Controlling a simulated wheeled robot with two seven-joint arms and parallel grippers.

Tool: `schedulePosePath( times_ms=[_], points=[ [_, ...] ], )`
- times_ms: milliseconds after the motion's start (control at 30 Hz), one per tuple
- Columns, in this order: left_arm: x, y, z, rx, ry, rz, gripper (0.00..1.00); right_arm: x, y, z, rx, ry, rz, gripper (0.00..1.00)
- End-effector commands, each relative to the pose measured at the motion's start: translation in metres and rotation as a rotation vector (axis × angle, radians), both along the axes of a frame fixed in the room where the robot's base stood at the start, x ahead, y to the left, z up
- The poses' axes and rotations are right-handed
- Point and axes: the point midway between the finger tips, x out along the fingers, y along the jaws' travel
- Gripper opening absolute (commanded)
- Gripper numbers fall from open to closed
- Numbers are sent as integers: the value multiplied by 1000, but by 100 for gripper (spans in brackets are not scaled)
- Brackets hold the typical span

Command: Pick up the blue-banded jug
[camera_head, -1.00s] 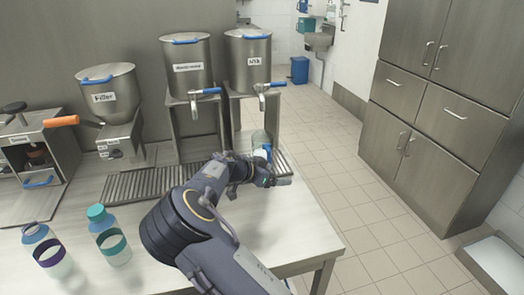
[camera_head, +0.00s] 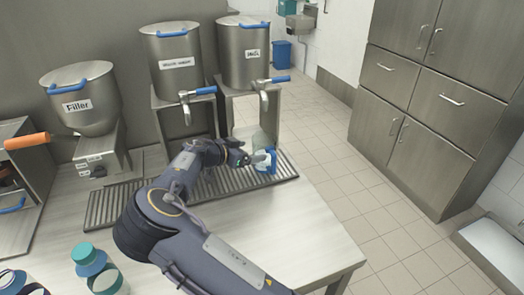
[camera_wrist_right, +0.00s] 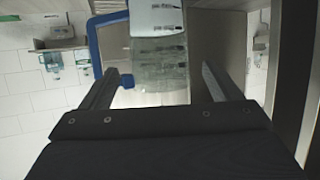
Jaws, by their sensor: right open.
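The clear jug (camera_head: 263,140) stands on the slatted drip tray below the right-hand tap. Its blue part (camera_head: 272,163) shows at its near right side. My right gripper (camera_head: 256,158) is at the jug's near side and partly covers it. In the right wrist view, my open fingers (camera_wrist_right: 158,72) have the see-through jug body (camera_wrist_right: 158,55) in the gap between them. A blue handle-like loop (camera_wrist_right: 95,45) shows beside the left finger. I cannot tell whether the fingers touch the jug. My left gripper is not in view.
Metal tanks with taps (camera_head: 172,60) (camera_head: 243,55) stand behind the drip tray (camera_head: 110,208). A filler hopper (camera_head: 80,105) is at the left. Banded bottles (camera_head: 100,272) stand at the front left. The counter's right edge drops to the tiled floor.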

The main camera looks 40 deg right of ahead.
Motion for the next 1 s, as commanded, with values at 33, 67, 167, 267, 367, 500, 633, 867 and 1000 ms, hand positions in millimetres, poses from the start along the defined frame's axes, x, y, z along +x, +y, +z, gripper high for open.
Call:
schedulePosePath(
  times_ms=[33,67,167,267,367,500,633,867,1000],
  points=[
    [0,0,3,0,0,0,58,0,-6,-1,0,2,-1,84],
    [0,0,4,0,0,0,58,0,-9,-2,0,2,-2,84],
    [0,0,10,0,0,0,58,1,-20,-7,0,2,-1,84],
    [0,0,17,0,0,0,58,1,-34,-15,0,4,-3,84],
    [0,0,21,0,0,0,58,2,-47,-22,0,2,-1,84],
    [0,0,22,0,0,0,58,4,-55,-26,0,1,0,84],
    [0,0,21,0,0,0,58,4,-55,-28,0,0,1,84],
    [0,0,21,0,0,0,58,4,-55,-27,0,0,1,66],
    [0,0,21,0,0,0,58,4,-55,-27,0,0,1,48]
  ],
)
